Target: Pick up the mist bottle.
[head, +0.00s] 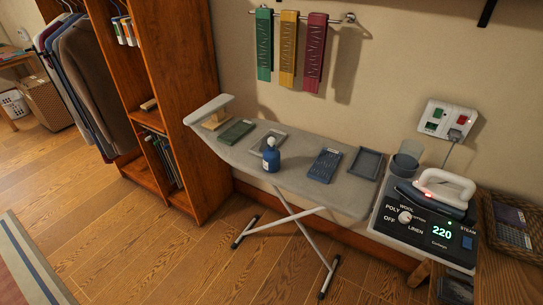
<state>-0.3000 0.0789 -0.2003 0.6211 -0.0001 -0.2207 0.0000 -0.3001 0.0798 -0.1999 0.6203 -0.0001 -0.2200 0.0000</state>
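The mist bottle (271,158) is blue with a pale grey top and a small label. It stands upright on the grey ironing board (312,190), near the board's front edge and left of its middle. Nothing is touching it. Neither of my grippers shows in the head view.
A green flat item (236,132), a grey one (269,141), a dark blue one (324,165) and a dark tray (367,163) lie on the board. An iron (443,189) rests on a control station at right. A wooden wardrobe (184,70) stands at left. Floor in front is clear.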

